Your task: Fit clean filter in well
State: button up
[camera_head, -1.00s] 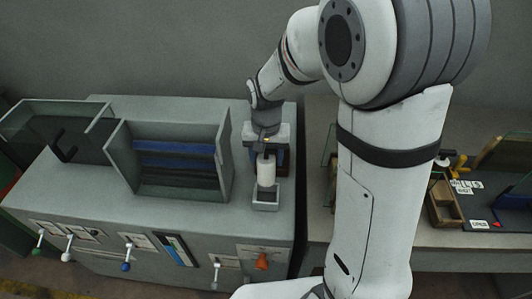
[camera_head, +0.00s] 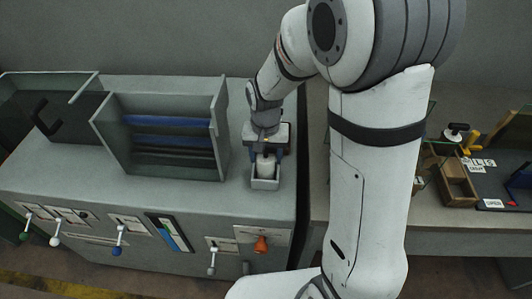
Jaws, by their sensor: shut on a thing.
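The white cylindrical filter (camera_head: 265,167) stands upright with its lower part inside the small grey square well (camera_head: 265,184) on the grey cabinet top. The well's front wall hides the filter's bottom, so I cannot tell whether it touches the floor of the well. My gripper (camera_head: 265,153) is just above the well, pointing down, and shut on the filter's upper end. The fingertips are small and partly hidden by the filter.
A grey open box with blue slats (camera_head: 165,135) stands left of the well. A gap separates the right bench, which holds a wooden box (camera_head: 458,187). My arm hides part of that bench.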

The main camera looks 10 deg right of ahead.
jog(key=shift+f, duration=0.3)
dwell(0.4)
jog(key=o, duration=1.1)
jog(key=shift+r, duration=4)
jog(key=s+d+r+t, duration=0.1)
jog(key=s+d+r, duration=0.1)
jog(key=s+d, duration=0.1)
jog(key=s+d+r+n, duration=0.1)
jog(key=s+d, duration=0.2)
jog(key=s, duration=0.3)
jog(key=s+d+r+n+t, duration=0.1)
jog(key=s+d+r, duration=0.1)
jog(key=s, duration=0.3)
jog(key=shift+s+d+r+t, duration=0.25)
jog(key=shift+d+r+t, duration=0.1)
jog(key=shift+d, duration=0.15)
jog(key=shift+s+d, duration=0.15)
jog(key=shift+s, duration=0.2)
jog(key=shift+c, duration=0.3)
